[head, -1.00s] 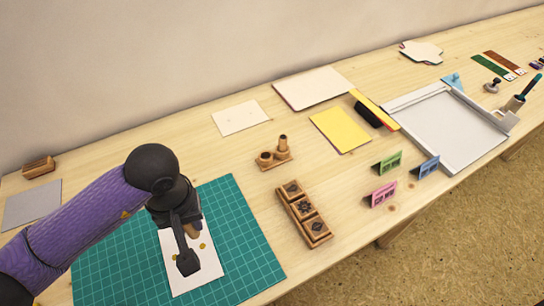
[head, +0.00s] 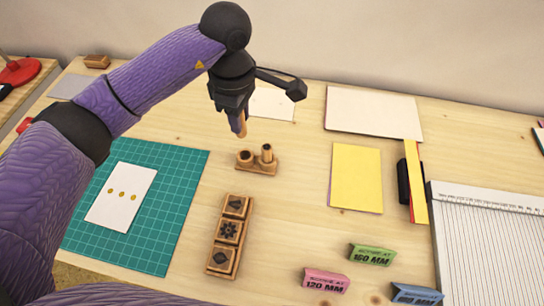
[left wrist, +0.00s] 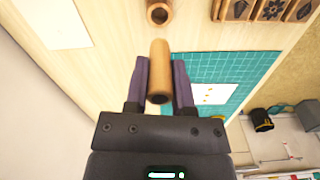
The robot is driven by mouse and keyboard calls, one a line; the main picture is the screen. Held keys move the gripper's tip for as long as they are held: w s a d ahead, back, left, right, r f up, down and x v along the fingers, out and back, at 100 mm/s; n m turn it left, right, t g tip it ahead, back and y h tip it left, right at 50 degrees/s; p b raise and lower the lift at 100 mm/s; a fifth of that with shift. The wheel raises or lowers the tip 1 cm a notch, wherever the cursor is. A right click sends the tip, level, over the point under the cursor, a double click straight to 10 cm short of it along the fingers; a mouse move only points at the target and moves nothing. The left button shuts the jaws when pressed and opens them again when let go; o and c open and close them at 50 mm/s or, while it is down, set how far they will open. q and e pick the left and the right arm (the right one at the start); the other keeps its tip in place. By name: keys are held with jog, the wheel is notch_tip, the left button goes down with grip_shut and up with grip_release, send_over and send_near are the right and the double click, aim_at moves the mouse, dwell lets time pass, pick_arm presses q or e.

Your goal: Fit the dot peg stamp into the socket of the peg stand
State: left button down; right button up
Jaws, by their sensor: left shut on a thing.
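My left gripper (head: 238,112) is shut on the dot peg stamp (head: 242,128), a small wooden peg that points down. In the left wrist view the wooden peg (left wrist: 159,65) sits between the two purple fingers. The wooden peg stand (head: 257,168) is on the table below and slightly right of the peg. It has an open-topped round socket on its left and a taller peg standing on its right. The held peg is above and apart from the stand. One round wooden opening (left wrist: 158,13) shows at the top of the left wrist view. My right gripper is not in view.
A wooden tray (head: 213,246) holds three block stamps in front of the stand. A yellow sheet (head: 356,178) lies to its right.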

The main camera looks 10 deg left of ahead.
pick_arm(q)
jog(key=shift+d, duration=0.1)
jog(key=shift+a, duration=0.2)
notch_tip(320, 180, down, 10)
jog(key=b, duration=0.3)
jog(key=shift+r, duration=0.15)
jog(key=c, duration=0.9)
grip_release()
jog(key=o, duration=0.4)
jog(key=shift+o, duration=0.2)
jog(key=shift+r, duration=0.3)
jog(key=r+p, duration=0.1)
jog(key=r, duration=0.2)
jog(key=r+p, duration=0.1)
jog(key=r, duration=0.2)
jog(key=r+p, duration=0.1)
jog(key=r, duration=0.2)
jog(key=shift+w+d, duration=0.25)
jog(key=shift+w, duration=0.05)
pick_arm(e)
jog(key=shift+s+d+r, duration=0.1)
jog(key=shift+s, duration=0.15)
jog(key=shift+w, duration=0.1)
